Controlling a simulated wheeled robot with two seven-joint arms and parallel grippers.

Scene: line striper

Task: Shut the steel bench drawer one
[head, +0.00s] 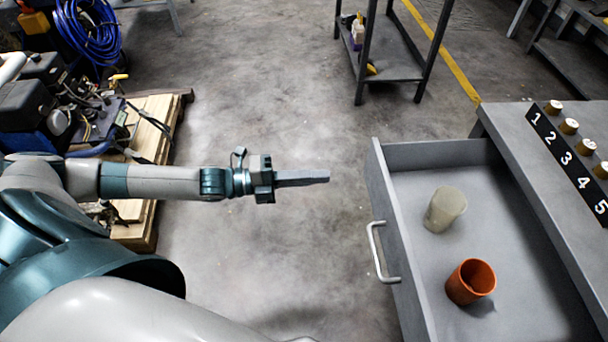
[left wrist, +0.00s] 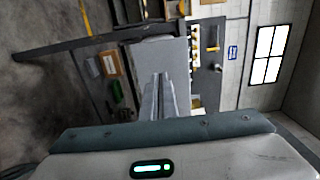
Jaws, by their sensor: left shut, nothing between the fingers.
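The steel bench drawer (head: 388,220) is pulled open from the bench (head: 545,150) at the right of the head view. Its silver bar handle (head: 373,250) is on the front panel, facing left. My left gripper (head: 328,176) is shut and empty. It points right, a short gap to the left of the drawer front's far end, not touching it. The fingers also show in the left wrist view (left wrist: 162,78). My right gripper is not in view.
On the bench top, several brass-coloured knobs (head: 569,126) stand beside a numbered black strip (head: 566,163). A grey shelf cart (head: 390,62) stands at the back. A wooden pallet with machinery (head: 160,125) is at left. The floor (head: 290,240) between pallet and drawer is clear.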

